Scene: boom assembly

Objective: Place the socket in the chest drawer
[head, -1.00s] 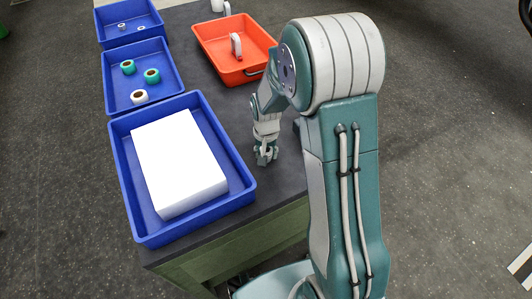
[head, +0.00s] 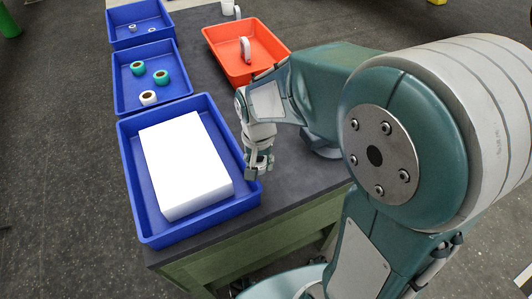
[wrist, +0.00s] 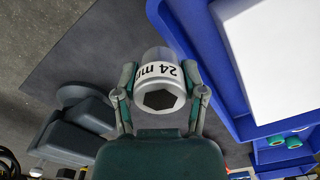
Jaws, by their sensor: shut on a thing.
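The socket (wrist: 158,92) is a silver-grey cylinder with a hexagonal opening and a white band marked "24 mm". In the wrist view, my gripper (wrist: 160,74) is shut on it, with one finger on each side. In the head view my gripper (head: 259,168) points down beside the right wall of the nearest blue bin, over the dark tabletop.
The nearest blue bin (head: 150,238) holds a white block (head: 185,165). Behind it, another blue bin (head: 118,85) holds green and white rolls, and a third (head: 113,35) holds small parts. An orange tray (head: 228,65) stands right of them. Bare dark tabletop (head: 290,185) lies right of my gripper.

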